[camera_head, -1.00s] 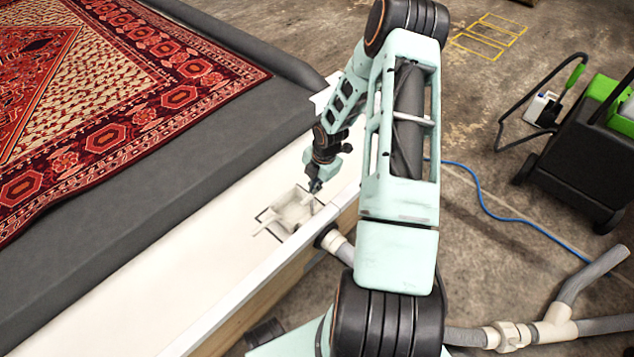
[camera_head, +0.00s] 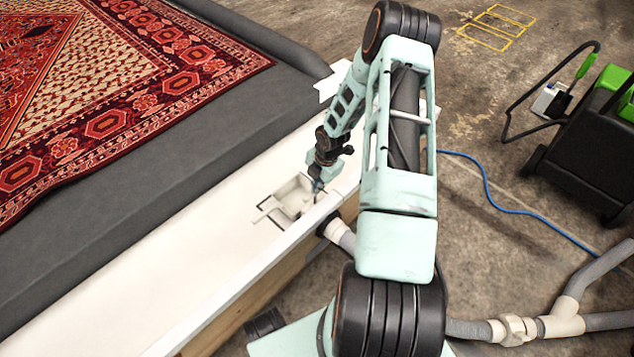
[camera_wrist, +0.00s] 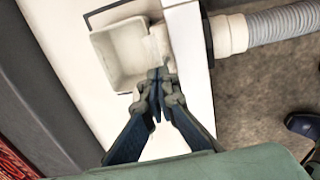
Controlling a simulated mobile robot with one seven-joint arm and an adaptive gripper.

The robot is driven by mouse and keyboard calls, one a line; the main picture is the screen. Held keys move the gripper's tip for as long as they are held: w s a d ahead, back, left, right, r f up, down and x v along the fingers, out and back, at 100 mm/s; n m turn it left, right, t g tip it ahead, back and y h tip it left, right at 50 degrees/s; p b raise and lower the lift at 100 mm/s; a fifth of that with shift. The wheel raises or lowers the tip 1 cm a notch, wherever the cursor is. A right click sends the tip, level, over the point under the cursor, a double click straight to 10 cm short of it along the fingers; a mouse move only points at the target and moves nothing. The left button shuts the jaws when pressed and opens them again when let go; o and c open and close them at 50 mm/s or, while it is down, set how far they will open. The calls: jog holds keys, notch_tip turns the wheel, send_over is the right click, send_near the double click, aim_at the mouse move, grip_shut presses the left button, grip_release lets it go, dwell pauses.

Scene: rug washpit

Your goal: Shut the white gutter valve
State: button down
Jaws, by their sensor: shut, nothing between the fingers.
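The white gutter valve (camera_head: 288,200) is a small open-topped white box set in the white gutter, with dark outline marks around it. A short white bar sticks out at its left in the head view. In the wrist view the box (camera_wrist: 122,60) shows its hollow inside, with a pale strip along its right side. My gripper (camera_head: 317,190) points down at the right side of the box. In the wrist view my gripper (camera_wrist: 157,88) is shut and empty, its tips at the box's lower right corner. I cannot tell whether they touch it.
A grey hose (camera_wrist: 280,22) joins the gutter's outer wall beside the valve. A red patterned rug (camera_head: 90,80) lies on the grey bed at left. A blue cable (camera_head: 490,195), pipes (camera_head: 565,318) and a black and green machine (camera_head: 590,145) are on the floor at right.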

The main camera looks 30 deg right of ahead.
jog(key=shift+f, duration=0.7)
jog(key=shift+s+r, duration=0.1)
jog(key=shift+r, duration=0.05)
notch_tip(320, 180, up, 12)
jog(key=s, duration=0.2)
jog(key=shift+d, duration=0.35)
